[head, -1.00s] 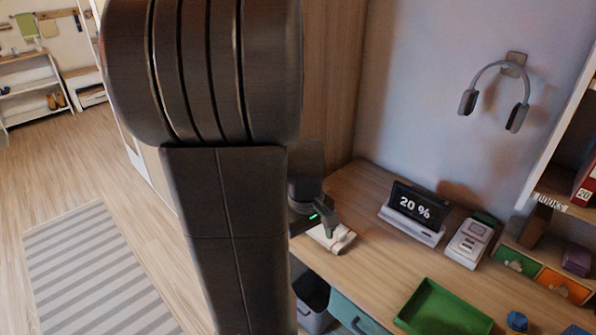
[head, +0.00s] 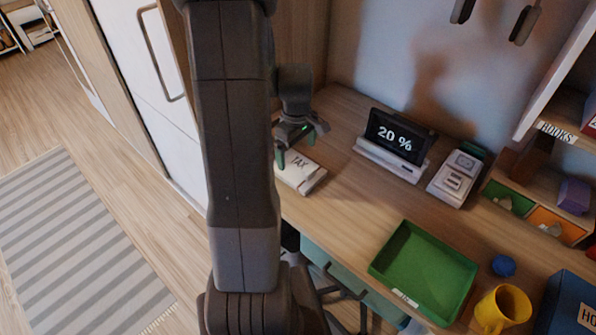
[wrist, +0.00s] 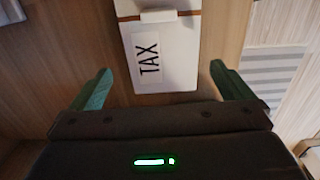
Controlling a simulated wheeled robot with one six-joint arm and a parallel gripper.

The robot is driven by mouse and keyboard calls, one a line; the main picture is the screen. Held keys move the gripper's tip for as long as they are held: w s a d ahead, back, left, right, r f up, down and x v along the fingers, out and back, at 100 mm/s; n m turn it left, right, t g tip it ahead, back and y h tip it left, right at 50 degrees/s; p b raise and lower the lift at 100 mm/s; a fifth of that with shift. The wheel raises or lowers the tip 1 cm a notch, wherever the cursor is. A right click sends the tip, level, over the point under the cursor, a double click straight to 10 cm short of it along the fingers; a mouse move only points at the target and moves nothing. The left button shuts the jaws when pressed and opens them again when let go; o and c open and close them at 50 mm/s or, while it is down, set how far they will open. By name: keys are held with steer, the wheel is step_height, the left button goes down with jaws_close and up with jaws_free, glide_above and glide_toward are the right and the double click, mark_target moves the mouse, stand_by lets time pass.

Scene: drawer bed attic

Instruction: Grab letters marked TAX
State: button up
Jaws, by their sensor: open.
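The letters marked TAX (head: 300,174) are a white bundle lying on the desk near its left end, partly hidden by my arm in the head view. In the wrist view the TAX letters (wrist: 165,58) show a label with black print and lie between and beyond my fingertips. My gripper (head: 298,146) is just above and behind the bundle in the head view. In the wrist view my gripper (wrist: 160,80) has its two green fingers spread wide, one on each side of the bundle. Nothing is between the fingers that they touch.
A green tray (head: 425,270), yellow mug (head: 502,308), blue ball (head: 503,265) and blue box (head: 570,305) are to the right. The tray looks empty.

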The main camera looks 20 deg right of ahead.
mark_target(298, 169)
steer(key=shift+s+f, duration=0.2)
steer(key=shift+f, duration=1.35)
steer(key=shift+s+f, duration=0.15)
steer(key=shift+f, duration=1.35)
steer(key=shift+c, duration=0.2)
steer(key=c, duration=0.7)
